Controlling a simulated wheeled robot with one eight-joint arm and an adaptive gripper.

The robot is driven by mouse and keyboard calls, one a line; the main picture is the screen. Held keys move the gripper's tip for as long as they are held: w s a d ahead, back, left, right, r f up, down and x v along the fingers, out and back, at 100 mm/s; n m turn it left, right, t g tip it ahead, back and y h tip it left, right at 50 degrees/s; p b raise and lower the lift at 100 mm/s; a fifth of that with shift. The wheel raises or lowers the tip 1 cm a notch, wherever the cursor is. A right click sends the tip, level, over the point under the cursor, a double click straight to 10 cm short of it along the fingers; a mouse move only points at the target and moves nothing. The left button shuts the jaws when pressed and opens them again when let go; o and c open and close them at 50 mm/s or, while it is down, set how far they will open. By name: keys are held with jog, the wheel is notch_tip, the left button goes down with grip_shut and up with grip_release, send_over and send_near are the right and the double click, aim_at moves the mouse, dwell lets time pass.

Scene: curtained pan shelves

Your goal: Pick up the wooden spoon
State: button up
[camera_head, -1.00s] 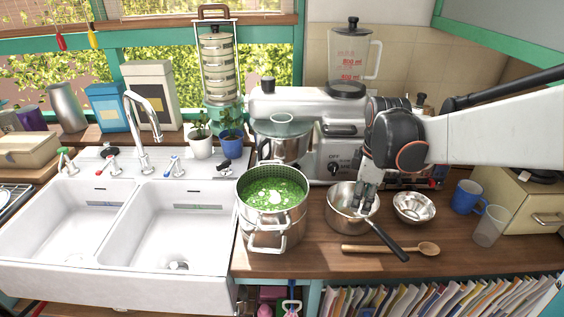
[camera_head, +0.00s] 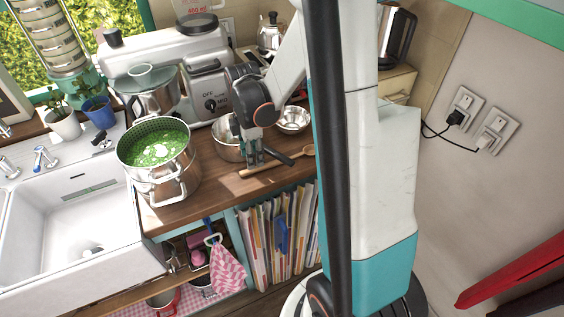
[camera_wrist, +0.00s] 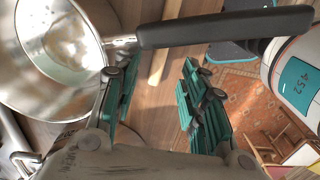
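The wooden spoon (camera_head: 278,163) lies on the wooden counter near its front edge, its bowl end to the right. My gripper (camera_head: 254,164) points down over the handle side of the spoon, in front of the saucepan. In the wrist view, a pale wooden strip that looks like the spoon's handle (camera_wrist: 160,60) shows beyond and between the two teal-padded fingers. The fingers of my gripper (camera_wrist: 160,75) are apart, with nothing between their pads. The exact height above the spoon cannot be told.
The steel saucepan (camera_wrist: 50,85) is close beside my left finger, and its black handle (camera_wrist: 215,29) crosses beyond the fingertips. A pot of green food (camera_head: 160,172) stands to the left. A small metal bowl (camera_head: 293,120) sits behind the spoon. Folders (camera_head: 280,232) fill the shelf below.

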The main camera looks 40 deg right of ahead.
jog(key=f, duration=0.1)
jog(key=f+b, duration=0.1)
jog(key=f, duration=0.3)
jog(key=shift+w+a+f, duration=0.1)
jog(key=shift+a, duration=0.2)
grip_shut()
